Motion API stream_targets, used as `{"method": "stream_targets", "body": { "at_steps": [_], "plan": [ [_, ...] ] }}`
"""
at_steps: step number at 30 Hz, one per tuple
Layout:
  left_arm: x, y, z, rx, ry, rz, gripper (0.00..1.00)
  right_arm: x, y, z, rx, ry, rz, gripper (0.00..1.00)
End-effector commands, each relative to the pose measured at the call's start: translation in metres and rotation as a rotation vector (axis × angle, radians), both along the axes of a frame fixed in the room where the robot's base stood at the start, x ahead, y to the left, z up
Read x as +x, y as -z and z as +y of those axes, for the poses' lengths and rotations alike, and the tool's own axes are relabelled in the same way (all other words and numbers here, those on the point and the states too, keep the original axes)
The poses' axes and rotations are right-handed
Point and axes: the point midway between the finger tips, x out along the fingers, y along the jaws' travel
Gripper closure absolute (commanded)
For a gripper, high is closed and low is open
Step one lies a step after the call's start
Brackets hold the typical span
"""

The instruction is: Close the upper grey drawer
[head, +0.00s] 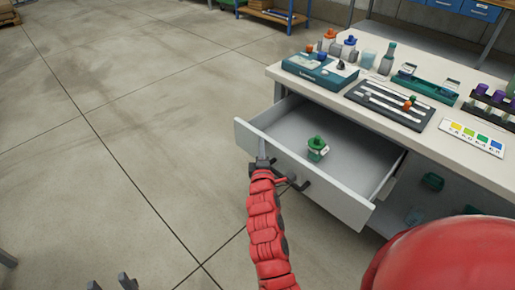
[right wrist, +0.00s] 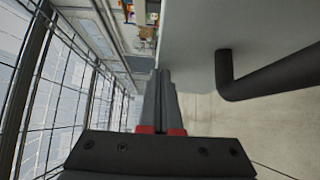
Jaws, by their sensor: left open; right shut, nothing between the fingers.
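The upper grey drawer (head: 335,193) stands pulled out from the bench. A small green-capped bottle (head: 317,149) is inside it. The dark bar handle (head: 303,184) is on its front, and the handle also shows large in the right wrist view (right wrist: 224,80). My right gripper (head: 262,150) is shut and empty at the left part of the drawer front, left of the handle. In the right wrist view its fingers (right wrist: 163,80) lie beside the grey front panel (right wrist: 200,45); I cannot tell if they touch it. My left gripper (head: 112,284) is open and empty at the bottom left, far from the drawer.
The bench top (head: 440,150) holds a teal box (head: 320,70), a dark tray (head: 390,104) with white sticks, a colour chart (head: 470,139) and several bottles. Green items lie on an open shelf below. The concrete floor left of the drawer is clear.

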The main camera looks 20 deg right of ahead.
Motion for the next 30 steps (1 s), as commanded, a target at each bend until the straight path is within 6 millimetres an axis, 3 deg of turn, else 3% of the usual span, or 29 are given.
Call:
{"method": "stream_targets", "body": {
  "at_steps": [15, 21, 30],
  "plan": [
    [0.0, -0.028, 0.0, 0.0, 0.0, 0.0, 0.5, 0.049, -0.003, -0.124, -0.002, 0.007, 0.002, 1.0],
    [0.0, -0.028, 0.0, 0.0, 0.0, 0.0, 0.5, 0.071, -0.002, -0.172, 0.0, 0.006, -0.001, 1.0],
    [0.0, -0.02, 0.0, 0.0, 0.0, 0.0, 0.5, 0.092, -0.001, -0.223, 0.004, 0.006, -0.002, 1.0]
  ]
}}
